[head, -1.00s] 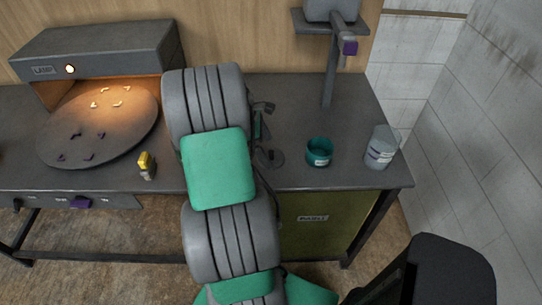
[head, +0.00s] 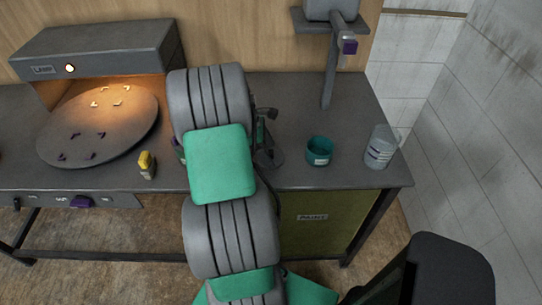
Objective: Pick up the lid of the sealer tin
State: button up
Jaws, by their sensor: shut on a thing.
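My gripper (head: 267,142) shows as dark parts just right of my own arm, over the bench. It is shut on a dark grey, flat, round piece (head: 272,157), which I take to be the lid. The lid looks tilted and close to the bench top; the dark tones make the exact grip hard to see. A teal open tin (head: 319,151) with a pale label stands upright to the right, apart from the gripper. Its label is too small to read, so I cannot tell whether it is the sealer tin. My arm hides part of the bench.
A post stand (head: 328,75) rises behind. A yellow-and-grey item (head: 147,164) and a lit round plate (head: 98,130) are left of my arm. A purple object (head: 179,148) peeks out beside my arm.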

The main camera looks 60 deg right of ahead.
jog(key=shift+c, duration=0.8)
